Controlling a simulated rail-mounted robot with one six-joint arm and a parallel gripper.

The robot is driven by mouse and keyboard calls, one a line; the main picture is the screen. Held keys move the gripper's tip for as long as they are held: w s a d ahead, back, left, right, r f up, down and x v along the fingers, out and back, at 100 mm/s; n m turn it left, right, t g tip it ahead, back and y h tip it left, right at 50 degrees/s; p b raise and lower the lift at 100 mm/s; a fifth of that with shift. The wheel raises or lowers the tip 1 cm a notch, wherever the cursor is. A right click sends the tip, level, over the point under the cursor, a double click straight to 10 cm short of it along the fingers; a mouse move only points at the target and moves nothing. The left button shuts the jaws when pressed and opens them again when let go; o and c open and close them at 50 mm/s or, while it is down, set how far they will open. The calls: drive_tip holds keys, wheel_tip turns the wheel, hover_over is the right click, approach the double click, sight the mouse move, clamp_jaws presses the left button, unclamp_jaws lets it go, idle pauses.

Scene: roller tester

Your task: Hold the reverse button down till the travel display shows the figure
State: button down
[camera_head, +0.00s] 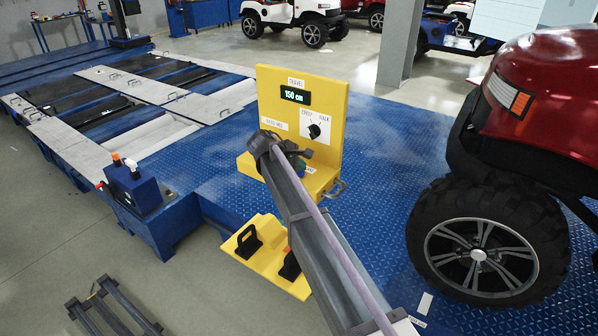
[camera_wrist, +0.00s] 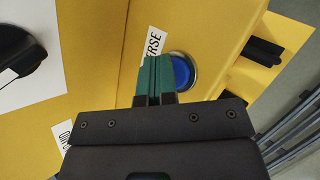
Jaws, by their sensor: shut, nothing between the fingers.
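The yellow control panel (camera_head: 270,85) stands on the blue deck. Its travel display (camera_head: 294,96) reads 150 cm. In the wrist view the round blue button (camera_wrist: 184,72) in a metal ring sits beside a white label (camera_wrist: 153,46) ending in "ERSE". My gripper (camera_wrist: 156,60) is shut and empty, its green fingertips at the button's left edge and covering part of it. I cannot tell whether they touch or press it. In the head view my arm hides most of the button area; a bit of the green fingers (camera_head: 300,168) shows.
A black selector knob (camera_head: 314,131) sits on the panel, right of centre, under small labels. A yellow plate with black handles (camera_head: 248,241) lies below the panel. A red vehicle's big tyre (camera_head: 487,243) stands at right. A blue box (camera_head: 133,189) with small levers is at left.

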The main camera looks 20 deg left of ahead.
drive_tip(key=shift+r+p, duration=0.8)
drive_tip(key=shift+r, duration=0.05)
wheel_tip(320, 180, up, 5)
drive_tip(key=p, duration=0.5)
drive_tip(key=shift+r, duration=0.1)
